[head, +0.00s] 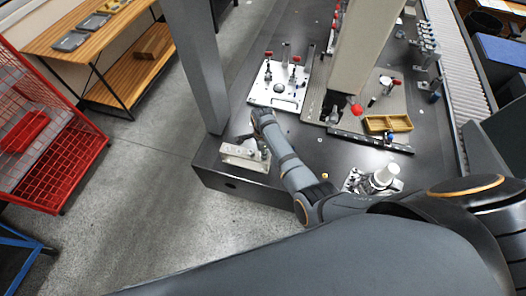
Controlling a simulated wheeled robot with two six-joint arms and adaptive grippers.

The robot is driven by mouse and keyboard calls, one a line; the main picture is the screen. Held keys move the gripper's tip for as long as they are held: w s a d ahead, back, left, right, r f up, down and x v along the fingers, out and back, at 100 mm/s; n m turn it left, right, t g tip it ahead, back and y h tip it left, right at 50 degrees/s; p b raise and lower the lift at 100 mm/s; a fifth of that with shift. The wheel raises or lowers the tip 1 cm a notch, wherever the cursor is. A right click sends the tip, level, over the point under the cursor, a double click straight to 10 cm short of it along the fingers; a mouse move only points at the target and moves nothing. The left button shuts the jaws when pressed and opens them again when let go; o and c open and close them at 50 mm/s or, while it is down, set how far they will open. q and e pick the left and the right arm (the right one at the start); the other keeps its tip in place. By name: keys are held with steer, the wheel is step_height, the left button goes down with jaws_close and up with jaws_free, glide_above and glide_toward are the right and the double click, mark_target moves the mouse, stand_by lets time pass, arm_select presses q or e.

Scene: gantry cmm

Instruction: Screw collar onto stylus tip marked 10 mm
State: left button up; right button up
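My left gripper (248,142) is at the left front corner of the dark table, beside and partly above a small pale metal block (243,156). Its fingers are small and partly hidden, so I cannot tell whether they are open, shut or holding something. A small dark cylindrical part (263,152) stands at the block's right end, close to the gripper. The 10 mm marking is not readable, and I cannot pick out the stylus tip or the collar with certainty. My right gripper is not in view.
A white fixture plate (262,95) with red-knobbed clamps stands behind the gripper. A grey post (195,62) rises at the table's left edge. A red rack (72,165) stands far left.

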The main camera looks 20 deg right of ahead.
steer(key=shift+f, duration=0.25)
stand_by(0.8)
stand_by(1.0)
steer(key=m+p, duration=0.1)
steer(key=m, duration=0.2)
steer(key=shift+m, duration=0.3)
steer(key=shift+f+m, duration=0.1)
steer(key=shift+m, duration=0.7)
